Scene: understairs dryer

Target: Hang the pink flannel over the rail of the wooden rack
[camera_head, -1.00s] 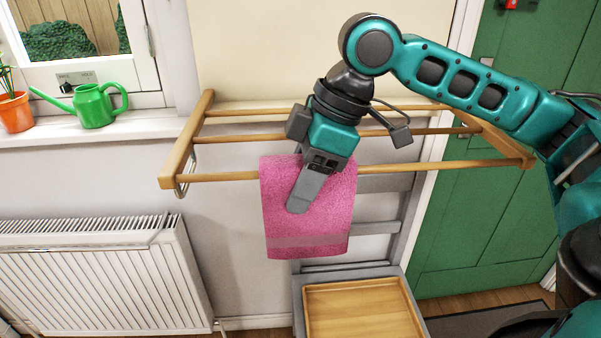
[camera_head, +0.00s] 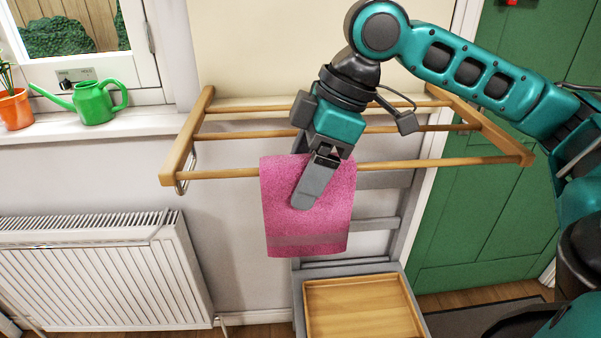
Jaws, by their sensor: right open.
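The pink flannel (camera_head: 333,226) hangs over the front rail of the wooden rack (camera_head: 218,173), near the rail's middle. Its front part drops below the rail and has a duller band near the lower edge. The rack is fixed to the wall and has several parallel rails. My right gripper (camera_head: 303,200) comes down from above, in front of the flannel, and covers part of it and of the rail. It is open; one grey finger shows against the pink cloth, and the other finger is hidden. How the cloth lies behind the rail is hidden. My left gripper is not in view.
A grey stand with a wooden tray (camera_head: 310,315) is below the flannel. A white radiator (camera_head: 100,275) is at lower left. A green watering can (camera_head: 95,103) and a potted plant (camera_head: 15,110) stand on the windowsill. A green door (camera_head: 470,220) is at right.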

